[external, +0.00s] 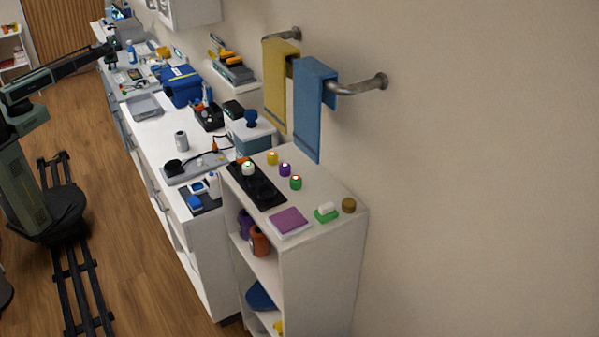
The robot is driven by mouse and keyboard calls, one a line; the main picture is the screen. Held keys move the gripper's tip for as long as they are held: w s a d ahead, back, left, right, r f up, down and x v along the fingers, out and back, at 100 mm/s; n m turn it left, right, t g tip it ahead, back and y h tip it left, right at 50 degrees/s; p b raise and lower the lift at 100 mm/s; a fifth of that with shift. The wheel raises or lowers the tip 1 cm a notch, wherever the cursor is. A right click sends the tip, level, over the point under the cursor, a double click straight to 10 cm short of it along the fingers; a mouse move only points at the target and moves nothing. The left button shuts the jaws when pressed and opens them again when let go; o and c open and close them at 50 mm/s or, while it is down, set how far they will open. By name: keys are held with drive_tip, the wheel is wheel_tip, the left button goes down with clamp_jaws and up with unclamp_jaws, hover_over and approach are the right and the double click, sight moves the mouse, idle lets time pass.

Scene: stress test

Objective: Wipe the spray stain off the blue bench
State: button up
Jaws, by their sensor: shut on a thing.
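My gripper (112,56) is far off at the upper left, low over the far end of the white-topped counter (160,135). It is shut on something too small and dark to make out. The far counter section has a blue-grey front (112,88), but I cannot tell whether this is the blue bench. I can make out no spray stain; the arm and small items cover part of that surface. A blue bottle (131,52) stands just right of my gripper. A yellow towel (275,82) and a blue towel (313,100) hang on the wall rail.
A blue bag-like case (182,87), a grey tray (145,106) and a can (181,141) crowd the counter. A white shelf (330,225) stands nearest the camera, holding jars and a purple pad (288,221). Wooden floor (140,250) beside the rail is clear.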

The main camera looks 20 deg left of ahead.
sight(115, 69)
drive_tip(key=shift+w+a, duration=0.65)
drive_tip(key=shift+a, duration=0.25)
drive_tip(key=shift+w+a, duration=0.65)
drive_tip(key=shift+a, duration=0.3)
drive_tip(key=shift+w+a, duration=0.65)
drive_tip(key=shift+a, duration=0.25)
drive_tip(key=shift+w+d, duration=0.1)
drive_tip(key=shift+s+d, duration=0.55)
drive_tip(key=shift+d, duration=0.3)
drive_tip(key=shift+s+d, duration=0.5)
drive_tip(key=shift+d, duration=0.3)
drive_tip(key=shift+s+d, duration=0.7)
drive_tip(key=shift+d, duration=0.25)
drive_tip(key=shift+s+d, duration=0.7)
drive_tip(key=shift+d, duration=0.2)
drive_tip(key=shift+s+d, duration=0.4)
drive_tip(key=shift+d, duration=0.25)
drive_tip(key=shift+s+d, duration=0.4)
drive_tip(key=shift+d, duration=0.25)
drive_tip(key=shift+r, duration=0.1)
drive_tip(key=shift+w+a, duration=0.9)
drive_tip(key=shift+a, duration=0.3)
drive_tip(key=shift+w+a, duration=0.8)
drive_tip(key=shift+a, duration=0.35)
drive_tip(key=shift+w+a, duration=0.75)
drive_tip(key=shift+a, duration=0.45)
drive_tip(key=shift+w+a, duration=0.8)
drive_tip(key=shift+a, duration=0.35)
